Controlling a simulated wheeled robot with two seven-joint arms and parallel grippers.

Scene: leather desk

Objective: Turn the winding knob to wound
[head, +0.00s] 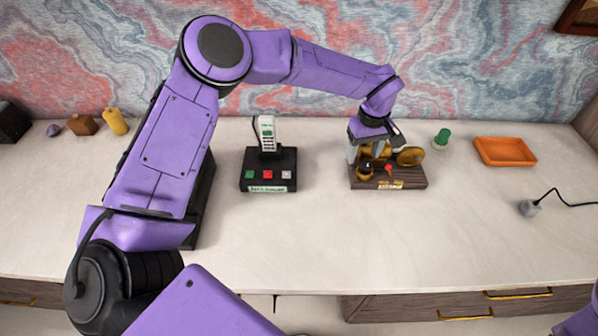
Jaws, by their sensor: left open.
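The winding device is a dark wooden base (408,180) with brass parts and a small red piece (388,168) on it, standing right of centre on the desk. A round brass disc (410,156) shows at its right side. My left gripper (367,158) points down over the left part of this device, its fingers apart around or close to the brass parts there. The gripper hides part of the device, and I cannot tell whether the fingers touch the knob. My right gripper is not in view; only a bit of purple arm shows at the lower right.
A black box with coloured buttons (268,182) stands left of the device. A green piece (441,139), an orange tray (505,152) and a grey plug with a cable (529,207) lie to the right. The desk front (330,245) is clear.

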